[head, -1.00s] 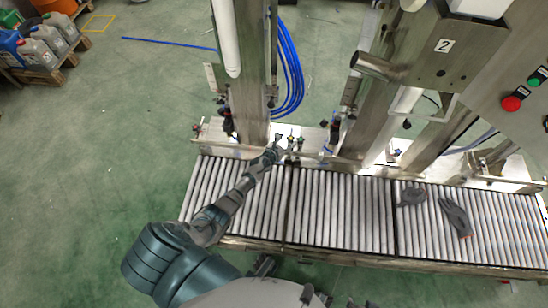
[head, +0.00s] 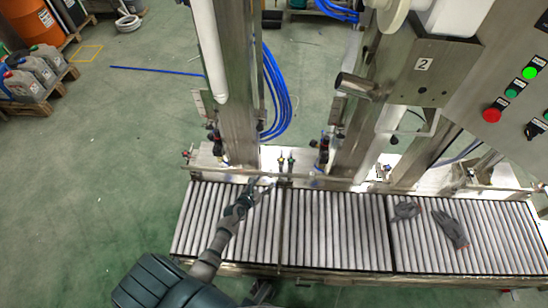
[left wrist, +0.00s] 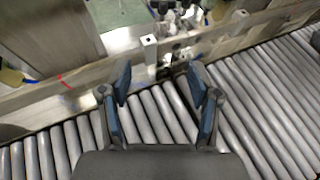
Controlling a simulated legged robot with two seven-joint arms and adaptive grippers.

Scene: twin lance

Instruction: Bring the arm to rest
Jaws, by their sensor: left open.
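My left arm reaches in from the bottom of the head view over a roller conveyor (head: 335,228). Its gripper (head: 264,184) is near the conveyor's far edge, by the metal rail. In the left wrist view the gripper (left wrist: 160,85) shows two blue-padded fingers spread apart with nothing between them. Behind the fingers are the rollers (left wrist: 150,120), the side rail (left wrist: 80,100) and some valve fittings (left wrist: 175,20). My right gripper is not in view.
Metal columns (head: 237,90) with small valves (head: 281,160) stand behind the conveyor. Dark gloves (head: 450,229) lie on the rollers at the right. A control box with lit green (head: 529,73) and red (head: 492,115) buttons is upper right.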

